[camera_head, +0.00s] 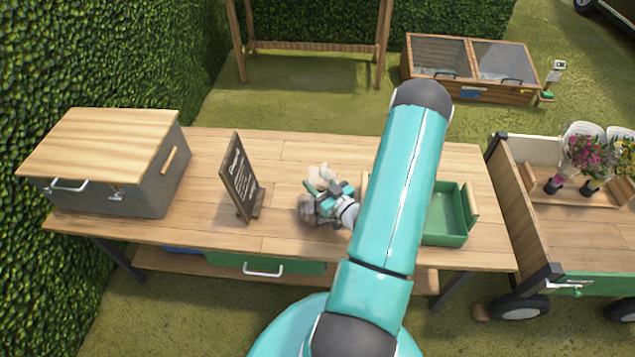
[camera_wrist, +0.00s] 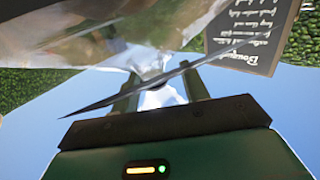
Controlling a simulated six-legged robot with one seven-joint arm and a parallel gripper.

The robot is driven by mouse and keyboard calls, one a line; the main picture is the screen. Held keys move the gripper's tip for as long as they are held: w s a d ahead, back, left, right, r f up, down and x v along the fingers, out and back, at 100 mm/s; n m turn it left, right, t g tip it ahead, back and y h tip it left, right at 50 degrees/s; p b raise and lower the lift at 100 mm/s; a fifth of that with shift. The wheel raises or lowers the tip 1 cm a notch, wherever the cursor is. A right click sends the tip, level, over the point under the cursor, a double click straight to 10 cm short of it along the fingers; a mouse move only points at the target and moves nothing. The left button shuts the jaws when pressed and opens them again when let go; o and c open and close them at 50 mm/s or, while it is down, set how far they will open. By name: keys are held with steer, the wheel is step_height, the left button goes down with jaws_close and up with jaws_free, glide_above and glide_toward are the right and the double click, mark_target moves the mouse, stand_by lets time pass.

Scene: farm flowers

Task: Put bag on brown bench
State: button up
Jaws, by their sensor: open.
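A pale, partly see-through bag (camera_head: 322,175) shows at my gripper in the head view, above the middle of the brown wooden bench (camera_head: 285,150). My arm and gripper partly hide it. I cannot tell whether it rests on the bench top. My gripper (camera_head: 335,198) is open beside the bag, low over the bench. In the wrist view the crinkled clear bag (camera_wrist: 110,65) fills the upper left, close to the fingers. A white part of it shows between the open fingers of my gripper (camera_wrist: 160,85).
A chalkboard sign (camera_head: 238,180) stands just left of my gripper. A large wooden-lidded box (camera_head: 105,150) occupies the bench's left end. A green tray (camera_head: 447,215) sits right, partly behind my arm. A cart with flowers (camera_head: 560,220) stands beyond. Bare bench lies around the sign.

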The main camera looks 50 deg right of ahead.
steer(key=s+a, duration=0.1)
steer(key=s, duration=1.1)
steer(key=shift+a, duration=0.15)
steer(key=shift+r, duration=0.1)
